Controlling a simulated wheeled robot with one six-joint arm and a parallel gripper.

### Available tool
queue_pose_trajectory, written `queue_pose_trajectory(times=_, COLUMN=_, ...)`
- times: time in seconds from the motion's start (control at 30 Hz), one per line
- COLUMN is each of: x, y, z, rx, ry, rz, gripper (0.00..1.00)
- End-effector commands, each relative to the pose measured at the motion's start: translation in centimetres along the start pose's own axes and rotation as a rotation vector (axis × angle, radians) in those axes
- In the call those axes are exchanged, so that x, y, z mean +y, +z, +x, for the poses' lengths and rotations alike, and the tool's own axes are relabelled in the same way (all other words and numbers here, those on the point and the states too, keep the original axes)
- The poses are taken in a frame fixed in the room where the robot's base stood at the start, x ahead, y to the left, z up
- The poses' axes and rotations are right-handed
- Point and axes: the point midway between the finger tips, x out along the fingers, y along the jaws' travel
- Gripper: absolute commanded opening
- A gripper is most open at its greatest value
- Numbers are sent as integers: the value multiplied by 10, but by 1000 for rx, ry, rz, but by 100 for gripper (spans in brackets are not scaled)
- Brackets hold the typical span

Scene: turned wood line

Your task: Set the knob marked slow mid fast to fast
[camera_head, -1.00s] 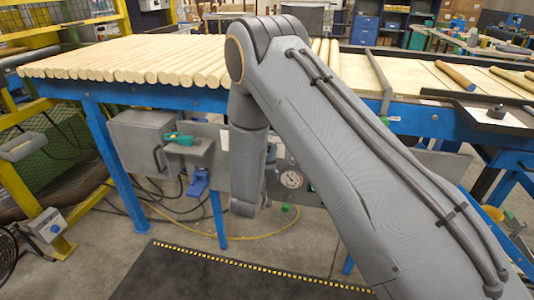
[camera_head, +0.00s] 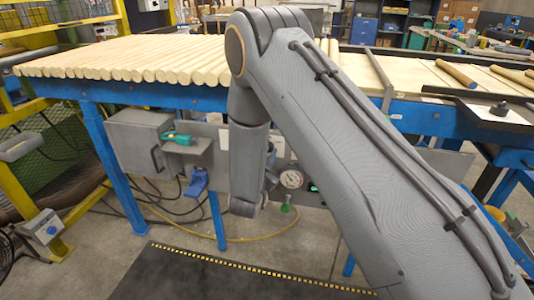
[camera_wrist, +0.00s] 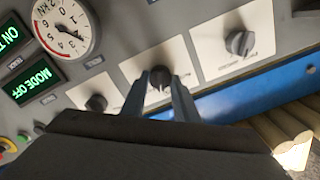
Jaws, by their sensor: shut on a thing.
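In the wrist view a grey control panel shows tilted, with a row of dark knobs on pale plates. My gripper (camera_wrist: 160,92) has its two fingers on either side of the middle dark knob (camera_wrist: 160,73), shut on it. A second knob (camera_wrist: 238,43) on its own white plate is at the upper right, and a third knob (camera_wrist: 96,103) is at the lower left. The marks around the knobs are too small and blurred to read, so I cannot tell the middle knob's setting. In the head view my arm hides the knobs and my fingertips.
A round dial gauge (camera_wrist: 66,26) and two green-lit displays, one reading MODE OFF (camera_wrist: 34,82), sit on the panel's left. A blue beam (camera_wrist: 235,98) and wooden rods (camera_wrist: 285,128) lie at the right. In the head view, rods (camera_head: 130,62) cover the blue-framed table.

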Motion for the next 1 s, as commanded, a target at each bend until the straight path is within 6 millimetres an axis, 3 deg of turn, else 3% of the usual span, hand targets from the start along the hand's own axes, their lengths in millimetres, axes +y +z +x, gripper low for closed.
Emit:
queue_pose_trajectory(times=0.6, x=2, y=2, z=0, rx=-1, ry=1, rz=530, gripper=5)
queue_pose_trajectory(times=1.0, x=3, y=2, z=0, rx=-1, ry=1, rz=686, gripper=5)
